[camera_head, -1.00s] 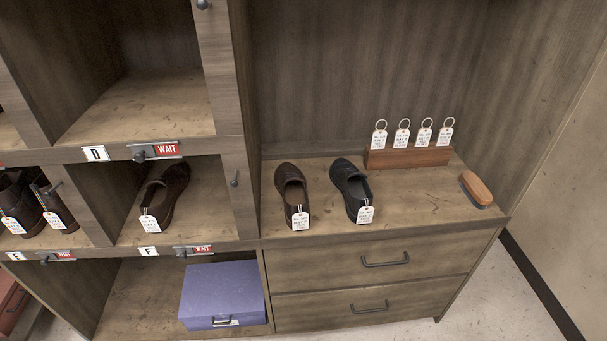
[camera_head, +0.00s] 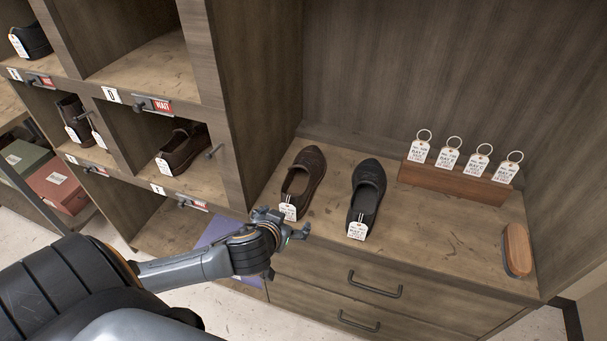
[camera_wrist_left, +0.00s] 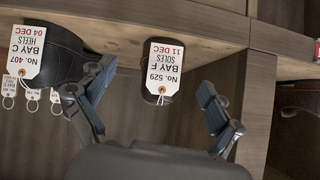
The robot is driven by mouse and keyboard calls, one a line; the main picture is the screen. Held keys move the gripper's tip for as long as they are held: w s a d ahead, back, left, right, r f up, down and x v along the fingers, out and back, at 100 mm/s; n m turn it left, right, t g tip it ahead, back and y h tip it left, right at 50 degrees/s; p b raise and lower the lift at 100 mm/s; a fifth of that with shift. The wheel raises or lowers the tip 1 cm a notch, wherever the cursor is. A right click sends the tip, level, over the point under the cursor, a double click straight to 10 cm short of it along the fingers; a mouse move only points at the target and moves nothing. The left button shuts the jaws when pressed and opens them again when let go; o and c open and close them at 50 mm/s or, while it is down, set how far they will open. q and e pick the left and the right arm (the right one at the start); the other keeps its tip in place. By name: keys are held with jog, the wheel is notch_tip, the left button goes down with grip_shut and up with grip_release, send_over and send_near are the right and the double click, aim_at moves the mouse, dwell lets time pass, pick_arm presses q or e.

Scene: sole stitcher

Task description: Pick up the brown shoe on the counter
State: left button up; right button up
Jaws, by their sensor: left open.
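The brown shoe (camera_head: 311,163) stands on the counter (camera_head: 440,236) at its left side, heel toward the front edge, with a white tag (camera_head: 288,211) hanging at its heel. My left gripper (camera_head: 284,245) is open and empty just in front of the counter edge, close below the shoe's heel and apart from it. In the left wrist view, the tag reading No. 529, Bay F, Soles (camera_wrist_left: 164,68) shows upside down between the open fingers and hides most of the shoe behind it. My right gripper is not in view.
A black shoe (camera_head: 369,180) with a tag stands close to the right of the brown one. A wooden block (camera_head: 455,183) with several ringed tags and a brush (camera_head: 517,249) are farther right. Cubbies with shoes stand left. Drawers (camera_head: 350,287) lie below the counter.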

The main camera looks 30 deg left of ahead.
pick_arm(q)
jog(key=t, duration=0.2)
send_near(300, 171)
jog(key=shift+s+d+f+n, duration=0.25)
jog(key=shift+s+f+n, duration=0.15)
jog(key=shift+s+f, duration=0.4)
jog(key=shift+w+a+r, duration=0.2)
jog(key=shift+w+r, duration=0.2)
jog(key=x, duration=0.7)
jog(key=shift+w+p, duration=0.3)
jog(key=shift+w, duration=0.05)
jog(key=shift+w+a+f, duration=0.3)
jog(key=shift+w, duration=0.3)
jog(key=p+x, duration=0.1)
jog(key=x, duration=0.2)
jog(key=shift+a+f, duration=0.1)
jog(key=shift+a, duration=0.05)
jog(key=shift+w+f, duration=0.25)
jog(key=shift+w, duration=0.15)
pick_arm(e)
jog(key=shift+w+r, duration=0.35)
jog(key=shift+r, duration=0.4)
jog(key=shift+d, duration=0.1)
